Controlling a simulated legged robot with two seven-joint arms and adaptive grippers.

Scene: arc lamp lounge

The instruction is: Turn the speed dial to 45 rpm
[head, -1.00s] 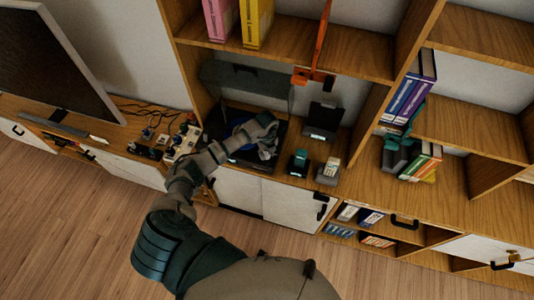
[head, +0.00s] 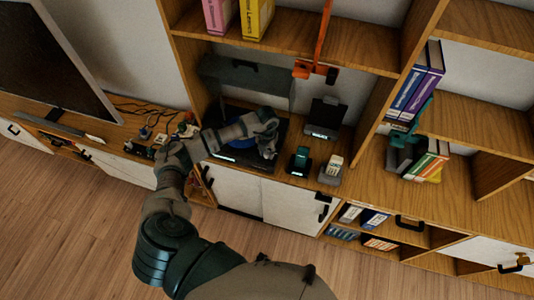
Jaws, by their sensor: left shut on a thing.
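The turntable (head: 232,157) is a dark, low box with a blue disc (head: 240,142) on it, in the cubby of the wooden unit. Its grey lid (head: 243,78) stands raised behind it. My left arm reaches across the turntable from the left. My left gripper (head: 268,150) is at the turntable's right side, pointing down and shut on a small part there. That part seems to be the speed dial, but the fingers hide it, so its setting cannot be read. My right gripper is not in view.
A dark stand (head: 325,115), a teal-and-black item (head: 299,161) and a grey item (head: 331,169) stand right of the turntable. An orange bar (head: 322,40) hangs above. Small items and cables (head: 148,108) lie on the left. Books (head: 415,85) fill part of the right shelves.

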